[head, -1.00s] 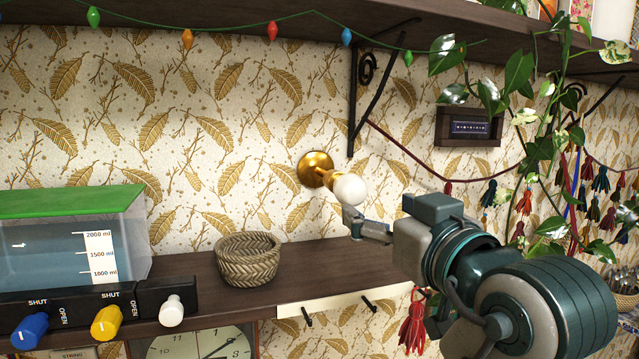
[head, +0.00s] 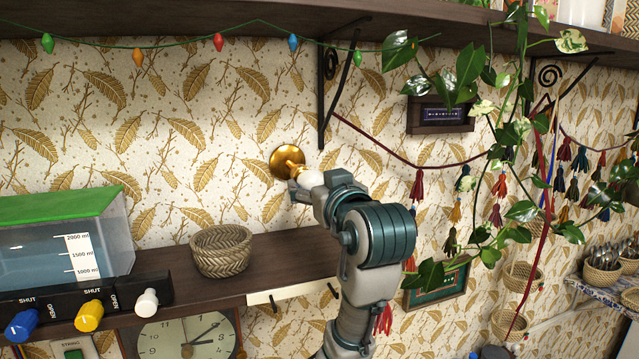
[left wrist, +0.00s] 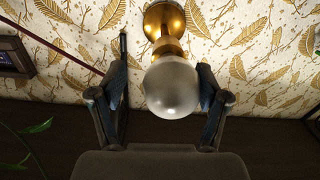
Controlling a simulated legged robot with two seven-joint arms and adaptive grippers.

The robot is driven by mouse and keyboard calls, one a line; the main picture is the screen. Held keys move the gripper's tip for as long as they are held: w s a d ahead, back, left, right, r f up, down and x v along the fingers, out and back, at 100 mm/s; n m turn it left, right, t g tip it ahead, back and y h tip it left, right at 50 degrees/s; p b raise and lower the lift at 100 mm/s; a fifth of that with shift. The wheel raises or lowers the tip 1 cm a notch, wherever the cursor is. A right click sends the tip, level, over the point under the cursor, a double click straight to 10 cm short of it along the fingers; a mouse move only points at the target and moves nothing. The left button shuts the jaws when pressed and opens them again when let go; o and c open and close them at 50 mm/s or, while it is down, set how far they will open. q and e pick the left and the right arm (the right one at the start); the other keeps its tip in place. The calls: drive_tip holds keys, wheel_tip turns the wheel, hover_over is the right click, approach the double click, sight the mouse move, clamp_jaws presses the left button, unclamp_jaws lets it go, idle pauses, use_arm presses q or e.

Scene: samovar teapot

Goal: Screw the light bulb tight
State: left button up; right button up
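The round white light bulb (head: 311,179) sits in a brass wall fixture (head: 287,161) above the dark shelf. In the left wrist view the bulb (left wrist: 172,88) points towards the camera, with the brass base (left wrist: 165,24) behind it. My left gripper (head: 299,187) is at the bulb and partly hides it. In the left wrist view its two fingers (left wrist: 163,72) stand on either side of the bulb. A gap shows at the left finger; the right finger is very close, and I cannot tell if it touches. My right gripper is not in view.
A woven basket (head: 222,251) stands on the shelf (head: 290,258) left of my arm. A water tank (head: 65,240) with knobs is further left. A hanging plant (head: 500,150) and a tassel garland (head: 415,163) are to the right. Open wall surrounds the fixture.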

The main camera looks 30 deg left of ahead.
use_arm(q)
drive_tip(key=shift+s+d+r, duration=0.1)
drive_tip(key=shift+d, duration=0.1)
drive_tip(key=c, duration=0.4)
drive_tip(key=shift+s+a, duration=0.35)
drive_tip(key=c, duration=0.4)
drive_tip(key=shift+s+a+r, duration=0.1)
drive_tip(key=shift+s+a, duration=0.05)
drive_tip(key=shift+a, duration=0.1)
drive_tip(key=shift+w, duration=0.25)
drive_tip(key=shift+c, duration=0.2)
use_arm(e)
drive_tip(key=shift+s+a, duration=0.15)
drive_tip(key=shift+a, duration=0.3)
